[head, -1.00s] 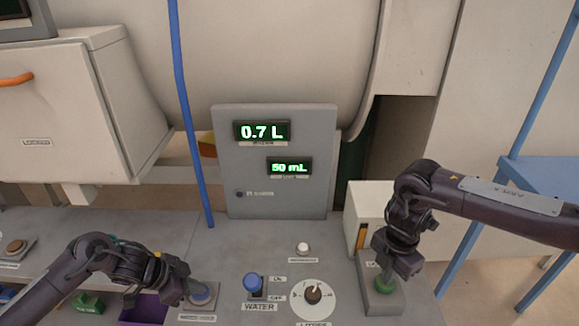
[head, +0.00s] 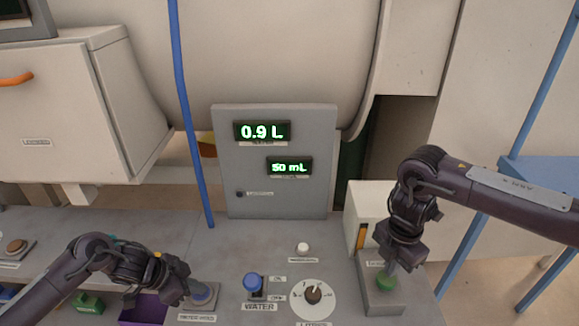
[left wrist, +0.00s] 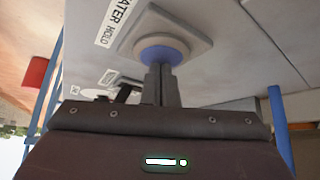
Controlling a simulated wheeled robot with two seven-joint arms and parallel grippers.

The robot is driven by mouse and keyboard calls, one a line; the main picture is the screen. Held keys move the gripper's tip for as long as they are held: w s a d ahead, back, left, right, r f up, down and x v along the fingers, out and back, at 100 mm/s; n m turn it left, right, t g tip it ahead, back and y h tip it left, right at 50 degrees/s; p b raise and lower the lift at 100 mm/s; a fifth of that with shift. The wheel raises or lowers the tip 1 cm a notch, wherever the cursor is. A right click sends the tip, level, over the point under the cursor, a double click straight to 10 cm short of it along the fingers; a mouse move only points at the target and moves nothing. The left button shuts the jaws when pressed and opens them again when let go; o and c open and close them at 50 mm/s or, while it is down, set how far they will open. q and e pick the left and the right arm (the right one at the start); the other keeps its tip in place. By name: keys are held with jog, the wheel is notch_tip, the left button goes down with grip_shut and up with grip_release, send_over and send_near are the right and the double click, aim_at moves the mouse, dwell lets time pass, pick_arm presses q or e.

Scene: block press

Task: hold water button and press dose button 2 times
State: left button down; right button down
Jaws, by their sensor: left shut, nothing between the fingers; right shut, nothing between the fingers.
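The blue water hold button (head: 199,292) sits on a grey base with a label, at the front left of the panel. My left gripper (head: 193,288) is shut and empty, its fingertips on that button. In the left wrist view the shut fingers (left wrist: 161,72) meet the blue button (left wrist: 160,53). The upper display (head: 262,131) reads 0.9 L and the lower (head: 289,167) reads 50 mL.
A blue WATER switch (head: 253,282), a round dial (head: 313,292) and a white button (head: 303,248) lie between my grippers. A purple tray (head: 143,312) is under my left arm.

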pick_arm(q)
jog(key=shift+f, duration=0.1)
pick_arm(e)
jog(key=shift+f, duration=1.55)
dwell(0.4)
jog(key=shift+r, duration=1.55)
jog(key=shift+r, duration=2.5)
pick_arm(q)
jog(key=shift+r, duration=3.1)
jog(key=shift+f, duration=0.1)
pick_arm(e)
jog(key=shift+f, duration=0.1)
